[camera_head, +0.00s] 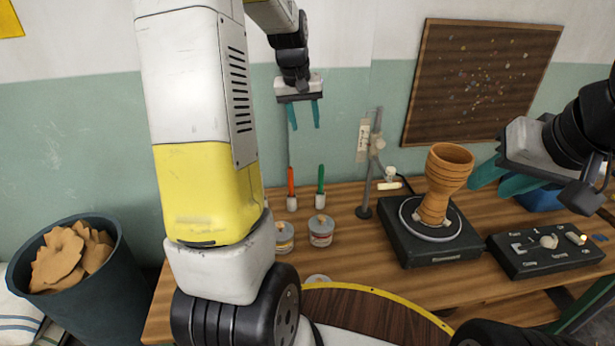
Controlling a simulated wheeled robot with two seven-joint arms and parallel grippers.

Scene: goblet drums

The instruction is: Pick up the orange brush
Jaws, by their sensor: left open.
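The orange brush (291,182) stands upright at the back left of the wooden table, with its pale lower end down. My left gripper (304,127) is open and empty, its two teal fingers pointing down. In the picture it is above the orange brush and a green brush (321,180), apart from both. My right gripper (487,190) is at the right, its teal fingers apart and empty, in front of the wall near the clay goblet.
Two small tins (321,231) stand in front of the brushes. A thin metal stand (366,195), a clay goblet (444,175) on a black turntable (413,246) and a control box (520,263) are to the right. A bin (115,265) stands left of the table (360,258).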

